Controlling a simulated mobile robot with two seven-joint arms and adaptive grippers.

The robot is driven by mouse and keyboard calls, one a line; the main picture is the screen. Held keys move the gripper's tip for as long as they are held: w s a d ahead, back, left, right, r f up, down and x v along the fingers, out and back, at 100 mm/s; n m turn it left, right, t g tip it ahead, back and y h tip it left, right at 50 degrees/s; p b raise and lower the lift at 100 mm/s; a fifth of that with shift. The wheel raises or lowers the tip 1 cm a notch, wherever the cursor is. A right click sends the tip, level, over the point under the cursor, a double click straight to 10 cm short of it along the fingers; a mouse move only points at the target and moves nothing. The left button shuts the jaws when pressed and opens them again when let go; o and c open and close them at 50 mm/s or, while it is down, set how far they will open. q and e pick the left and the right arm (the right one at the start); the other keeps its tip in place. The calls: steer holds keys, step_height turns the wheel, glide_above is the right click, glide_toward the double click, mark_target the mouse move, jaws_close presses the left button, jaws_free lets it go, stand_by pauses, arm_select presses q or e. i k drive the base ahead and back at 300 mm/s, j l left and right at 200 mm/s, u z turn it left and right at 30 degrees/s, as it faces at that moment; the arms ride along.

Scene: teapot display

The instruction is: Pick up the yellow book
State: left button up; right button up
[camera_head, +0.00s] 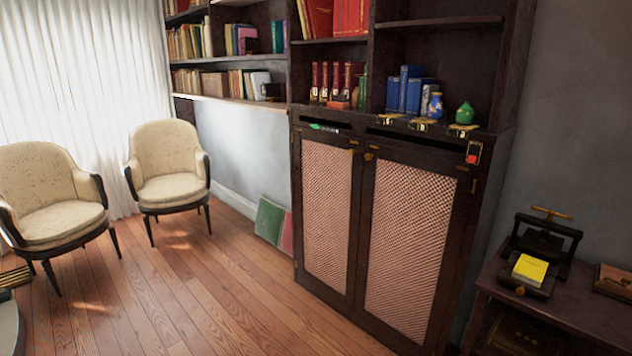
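A yellow book (530,268) lies flat on the bed of a dark press (545,238) with a brass handle. The press stands on a dark wooden side table (585,312) at the lower right. Neither of my grippers shows in the head view.
A tall dark cabinet (474,200) with lattice doors and shelves of books stands left of the table. Two cream armchairs (165,165) (50,198) are at the left. A green board (268,220) leans at the wall. The wooden floor (215,285) between is mostly clear.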

mark_target(529, 270)
steer(key=z, duration=1.35)
